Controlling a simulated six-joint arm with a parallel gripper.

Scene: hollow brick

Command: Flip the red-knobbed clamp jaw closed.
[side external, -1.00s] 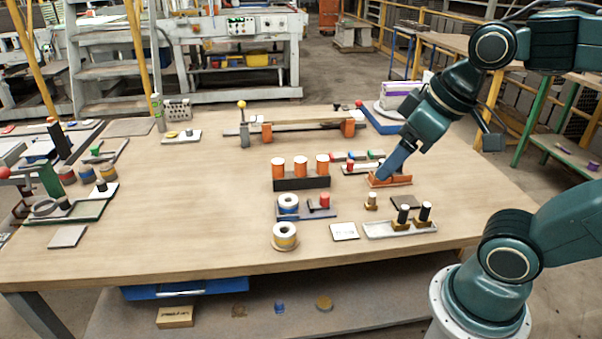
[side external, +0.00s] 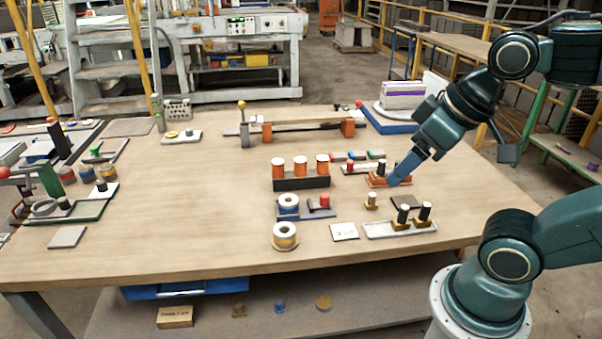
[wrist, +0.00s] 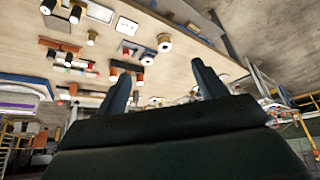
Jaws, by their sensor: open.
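My gripper (side external: 394,181) is near the right part of the bench in the side view, beside or above a low orange block (side external: 376,181); its height is unclear. In the wrist view its two fingers (wrist: 162,86) are apart with nothing between them. A red ball knob (side external: 4,172) on a lever shows at the left edge, partly cut off. A smaller red knob (side external: 358,104) shows near the back. I cannot tell which belongs to the clamp jaw, nor its angle.
A black rack of orange cylinders (side external: 300,183) stands left of my gripper. In front are a blue plate (side external: 318,214) with a spool and red cylinder, and a pale tray (side external: 376,232) with dark-topped pegs. Bare bench (side external: 190,190) lies between these and the left-hand items.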

